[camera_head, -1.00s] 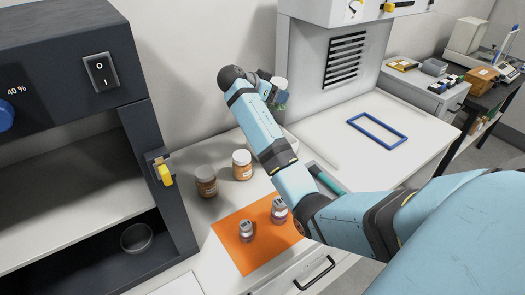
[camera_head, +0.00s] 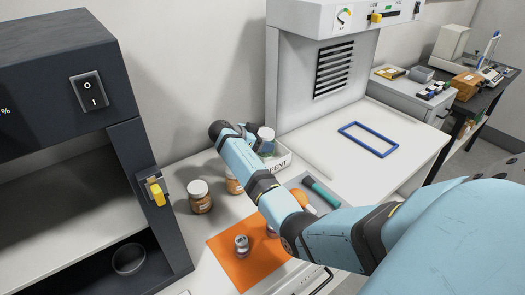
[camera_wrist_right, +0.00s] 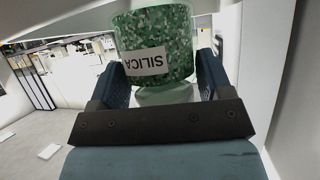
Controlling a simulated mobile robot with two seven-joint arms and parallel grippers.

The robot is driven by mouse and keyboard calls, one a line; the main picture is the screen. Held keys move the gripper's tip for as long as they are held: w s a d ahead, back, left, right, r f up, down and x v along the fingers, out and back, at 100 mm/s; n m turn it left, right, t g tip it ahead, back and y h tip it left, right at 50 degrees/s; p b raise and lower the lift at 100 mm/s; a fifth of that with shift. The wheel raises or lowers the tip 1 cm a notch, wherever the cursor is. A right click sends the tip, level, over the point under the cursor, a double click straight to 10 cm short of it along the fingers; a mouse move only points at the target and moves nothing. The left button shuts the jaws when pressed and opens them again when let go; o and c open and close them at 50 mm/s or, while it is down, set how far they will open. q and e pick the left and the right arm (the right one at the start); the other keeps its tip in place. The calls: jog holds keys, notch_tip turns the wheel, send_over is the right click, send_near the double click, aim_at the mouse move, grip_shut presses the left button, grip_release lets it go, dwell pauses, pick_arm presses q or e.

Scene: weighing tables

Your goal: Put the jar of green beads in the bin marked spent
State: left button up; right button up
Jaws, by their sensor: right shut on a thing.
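My right gripper (camera_head: 255,142) is shut on the jar of green beads (camera_wrist_right: 155,35), whose label reads SILICA. The jar (camera_head: 265,140) has a pale lid in the head view, where the gripper partly hides it. The white bin marked SPENT (camera_head: 277,164) stands on the bench by the wall, and its label is partly hidden by my arm. The jar appears over or just behind the bin's near wall; I cannot tell how high it is. My left gripper is not in view.
An orange mat (camera_head: 237,264) holds small grey-topped containers (camera_head: 242,246). A green-handled tool (camera_head: 320,192) lies right of my arm. A dark cabinet (camera_head: 60,90) stands left. A blue frame (camera_head: 368,139) lies on clear white bench.

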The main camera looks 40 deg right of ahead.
jog(key=shift+f, duration=2.25)
jog(key=shift+f+b, duration=0.3)
jog(key=shift+b, duration=0.05)
jog(key=o, duration=0.8)
jog(key=shift+s+a, duration=0.1)
